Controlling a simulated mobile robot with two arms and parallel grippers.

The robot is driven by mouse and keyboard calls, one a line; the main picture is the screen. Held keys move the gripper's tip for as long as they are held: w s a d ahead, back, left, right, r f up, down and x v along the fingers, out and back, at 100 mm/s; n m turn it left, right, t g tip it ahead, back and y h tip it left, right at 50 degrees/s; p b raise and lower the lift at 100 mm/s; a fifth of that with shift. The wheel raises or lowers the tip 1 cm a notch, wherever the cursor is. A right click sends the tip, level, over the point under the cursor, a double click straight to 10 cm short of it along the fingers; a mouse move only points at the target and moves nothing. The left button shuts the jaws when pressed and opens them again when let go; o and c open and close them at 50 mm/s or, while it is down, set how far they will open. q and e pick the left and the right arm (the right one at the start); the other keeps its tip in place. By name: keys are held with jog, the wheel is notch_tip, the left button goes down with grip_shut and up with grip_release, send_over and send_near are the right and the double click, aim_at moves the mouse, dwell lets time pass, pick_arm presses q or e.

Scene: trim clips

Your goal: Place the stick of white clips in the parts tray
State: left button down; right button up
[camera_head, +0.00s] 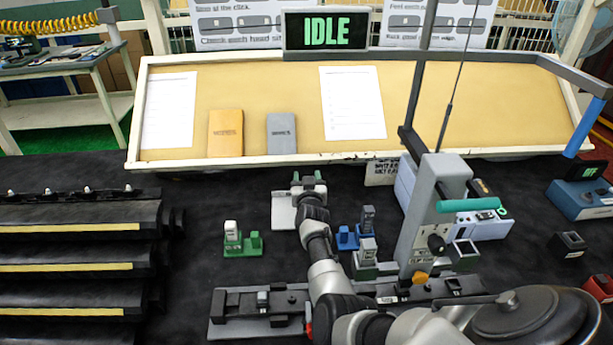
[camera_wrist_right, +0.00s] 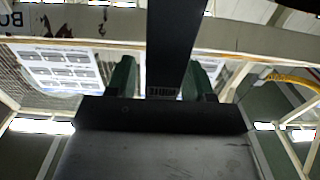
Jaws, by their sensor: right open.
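A small stick with a white top (camera_head: 231,230) stands upright in a green holder (camera_head: 240,248) on the dark bench, left of my right arm. It looks like the stick of white clips. My right gripper (camera_head: 308,180) is open, with green fingers, at or above a pale, flat tray-like piece (camera_head: 283,212); I cannot tell whether this is the parts tray. The open fingers (camera_wrist_right: 164,85) also show in the right wrist view, with a dark bar running up between them. No stick shows clearly between them. My left gripper is not in view.
A blue holder (camera_head: 346,240) with a dark stick and a grey-topped stick (camera_head: 368,250) stand right of my arm. A black rail fixture (camera_head: 240,303) lies in front, stepped racks (camera_head: 70,255) at left. A small black bin (camera_head: 568,244) sits right.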

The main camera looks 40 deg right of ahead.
jog(key=p+v, duration=0.7)
jog(key=v, duration=0.4)
jog(key=shift+s+p, duration=0.25)
jog(key=shift+p, duration=0.15)
